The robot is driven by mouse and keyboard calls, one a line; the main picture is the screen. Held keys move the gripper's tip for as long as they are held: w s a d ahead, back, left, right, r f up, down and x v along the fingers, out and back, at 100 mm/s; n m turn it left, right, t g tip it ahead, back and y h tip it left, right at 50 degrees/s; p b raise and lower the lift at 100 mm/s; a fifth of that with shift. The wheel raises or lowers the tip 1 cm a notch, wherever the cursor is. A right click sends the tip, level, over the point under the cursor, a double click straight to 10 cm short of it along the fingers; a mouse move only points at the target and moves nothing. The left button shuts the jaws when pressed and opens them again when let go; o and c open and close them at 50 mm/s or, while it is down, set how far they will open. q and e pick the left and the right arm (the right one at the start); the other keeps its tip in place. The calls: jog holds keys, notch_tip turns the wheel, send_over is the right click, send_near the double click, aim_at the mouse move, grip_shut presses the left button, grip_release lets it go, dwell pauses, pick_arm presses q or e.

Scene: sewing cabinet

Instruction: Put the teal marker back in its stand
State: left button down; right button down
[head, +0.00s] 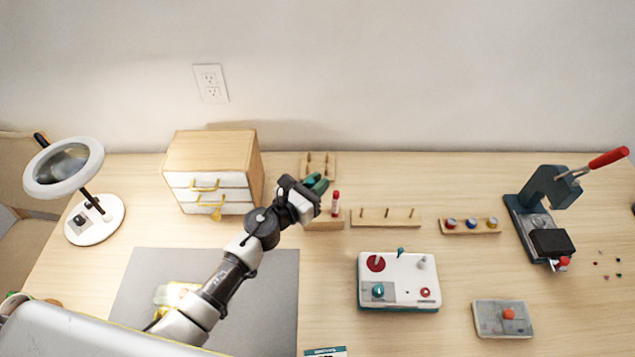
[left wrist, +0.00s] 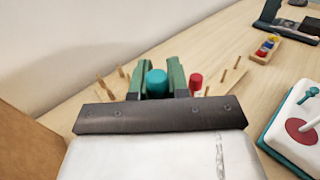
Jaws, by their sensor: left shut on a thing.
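My left gripper (head: 316,184) is shut on the teal marker. In the left wrist view, the marker's round teal end (left wrist: 156,82) shows between the two green fingers (left wrist: 158,78), and the rest of it is hidden. In the head view I cannot clearly tell the marker from the fingers. The small wooden stand (head: 325,223) is just below and right of the gripper, with a red marker (head: 335,203) upright in it. The red marker also shows right of the fingers in the left wrist view (left wrist: 196,81). Part of the stand is hidden by the gripper.
A wooden peg rack (head: 386,223) stands right of the stand, and another pegged block (head: 329,158) is behind. A small drawer cabinet (head: 213,160) is left of the gripper. A white control box (head: 398,293) is in front. A grey mat (head: 270,300) lies under my arm.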

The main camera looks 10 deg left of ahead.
pick_arm(q)
jog(key=shift+f, duration=0.2)
dwell(1.1)
jog(key=shift+f+b, duration=0.4)
jog(key=shift+b, duration=0.35)
dwell(1.0)
jog(key=shift+f+b, duration=1.5)
jog(key=shift+b, duration=0.15)
dwell(2.3)
jog(key=c, duration=1)
grip_release()
jog(key=shift+s, duration=0.1)
jog(key=b+v, duration=0.1)
jog(key=v, duration=0.8)
jog(key=shift+s+a+f+b, duration=0.1)
jog(key=shift+s+a+b, duration=0.05)
jog(key=shift+s+b, duration=0.15)
jog(key=shift+s+a, duration=0.3)
jog(key=shift+s, duration=0.1)
